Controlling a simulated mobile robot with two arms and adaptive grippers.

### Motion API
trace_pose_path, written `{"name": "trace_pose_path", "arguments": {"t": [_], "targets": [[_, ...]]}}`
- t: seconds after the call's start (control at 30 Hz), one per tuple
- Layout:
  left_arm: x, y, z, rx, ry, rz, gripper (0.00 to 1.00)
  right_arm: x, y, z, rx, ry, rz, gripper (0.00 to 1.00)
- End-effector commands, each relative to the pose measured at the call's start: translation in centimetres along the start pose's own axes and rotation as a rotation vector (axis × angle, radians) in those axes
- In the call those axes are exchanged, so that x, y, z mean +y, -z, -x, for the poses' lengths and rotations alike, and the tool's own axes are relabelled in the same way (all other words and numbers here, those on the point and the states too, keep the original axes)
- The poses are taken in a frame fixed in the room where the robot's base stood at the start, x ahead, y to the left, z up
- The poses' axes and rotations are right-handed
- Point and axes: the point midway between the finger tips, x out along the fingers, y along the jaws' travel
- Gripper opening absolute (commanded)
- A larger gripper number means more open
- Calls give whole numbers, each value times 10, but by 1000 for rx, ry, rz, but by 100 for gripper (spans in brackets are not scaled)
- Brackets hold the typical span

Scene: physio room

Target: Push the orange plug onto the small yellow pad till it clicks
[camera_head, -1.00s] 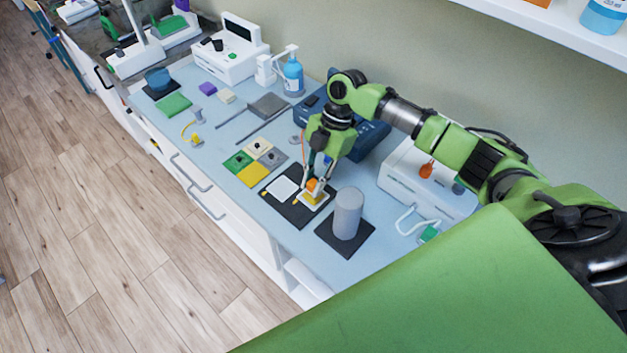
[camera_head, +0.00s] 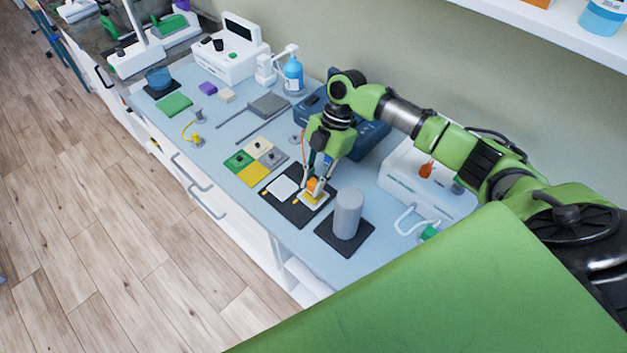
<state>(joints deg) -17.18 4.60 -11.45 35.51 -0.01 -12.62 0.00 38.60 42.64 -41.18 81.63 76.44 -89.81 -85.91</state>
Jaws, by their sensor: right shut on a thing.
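The orange plug (camera_head: 312,184) is between the fingertips of my right gripper (camera_head: 317,187), which is shut on it. The plug is at the small yellow pad (camera_head: 311,198), on the right part of a black mat (camera_head: 300,215). The fingers hide part of the plug, and I cannot tell whether it is fully seated on the pad. A white square pad (camera_head: 282,188) lies on the left part of the same mat. My left gripper does not show.
A grey cylinder (camera_head: 347,213) stands on a dark mat close to the right of the gripper. A four-colour board (camera_head: 254,162) lies to the left. A white device (camera_head: 420,182) and a blue case (camera_head: 368,139) stand behind. The counter's front strip is clear.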

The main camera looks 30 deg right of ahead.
Motion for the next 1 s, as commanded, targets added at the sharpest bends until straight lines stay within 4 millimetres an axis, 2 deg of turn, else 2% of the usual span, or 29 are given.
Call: {"name": "trace_pose_path", "arguments": {"t": [1.0], "targets": [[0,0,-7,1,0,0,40,0,-4,-10,0,0,0,6]]}}
